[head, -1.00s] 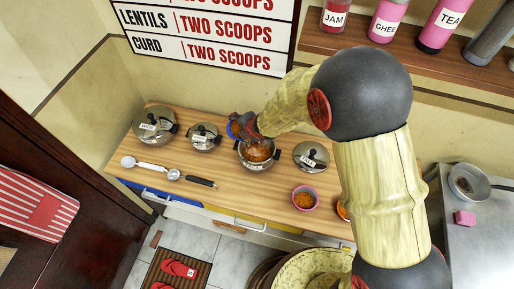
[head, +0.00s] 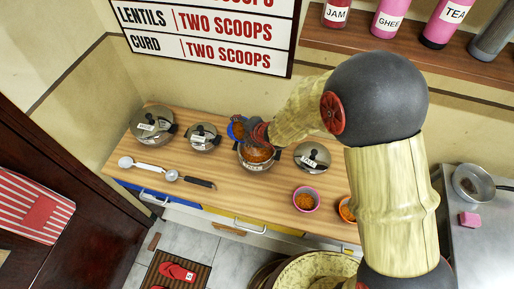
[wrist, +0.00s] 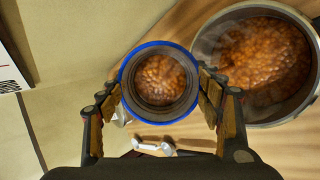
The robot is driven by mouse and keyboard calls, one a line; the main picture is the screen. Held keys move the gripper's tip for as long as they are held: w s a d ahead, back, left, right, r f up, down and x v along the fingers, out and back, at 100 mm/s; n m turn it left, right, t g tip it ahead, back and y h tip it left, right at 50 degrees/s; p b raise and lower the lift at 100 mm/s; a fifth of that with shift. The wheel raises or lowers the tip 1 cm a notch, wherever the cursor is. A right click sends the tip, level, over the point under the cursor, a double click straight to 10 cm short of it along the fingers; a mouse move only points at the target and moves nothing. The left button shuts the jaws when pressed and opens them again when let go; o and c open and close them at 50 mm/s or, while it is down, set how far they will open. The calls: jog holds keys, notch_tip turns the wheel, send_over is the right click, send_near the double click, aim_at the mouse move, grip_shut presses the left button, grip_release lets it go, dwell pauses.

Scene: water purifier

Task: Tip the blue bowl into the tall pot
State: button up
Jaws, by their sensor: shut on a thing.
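My gripper (wrist: 160,85) is shut on the blue bowl (wrist: 127,61), with one finger on each side of its rim. The wrist view looks into the bowl, and orange-brown food shows at its bottom. In the head view the bowl (head: 233,131) is beside the back left of the tall pot (head: 253,165), with my gripper (head: 244,130) at its right. The pot is open and metal, with a label on its front. It holds similar orange-brown food, which shows at the right of the wrist view (wrist: 262,58). The gap between bowl and pot is hard to judge.
Lidded pots (head: 152,125) (head: 203,137) stand left of the tall pot, and a lid (head: 312,157) is right of it. Two spoons (head: 144,165) (head: 190,180) lie at the front left. A pink bowl of food (head: 305,200) stands at the front right, with another (head: 347,208) beside it.

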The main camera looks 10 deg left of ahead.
jog(key=shift+s+d+r+m+t+y+b, duration=0.15)
jog(key=shift+d+r+t+y+b, duration=0.2)
jog(key=shift+y+b, duration=0.45)
jog(key=shift+s+d+r+m+t+y+b, duration=0.1)
jog(key=shift+d+m+t+y+b, duration=0.1)
jog(key=shift+t+y+b, duration=0.4)
jog(key=shift+s+d+r+m+t+y+b, duration=0.15)
jog(key=shift+d+t+y+b, duration=0.1)
jog(key=shift+y+b, duration=0.65)
dwell(1.7)
jog(key=shift+s+d+f+t+y+b, duration=0.15)
jog(key=shift+d+f+y+b, duration=0.2)
jog(key=shift+b, duration=0.8)
jog(key=shift+s+d+f+t+y+b, duration=0.15)
jog(key=shift+d+b, duration=0.25)
jog(key=shift+b, duration=0.75)
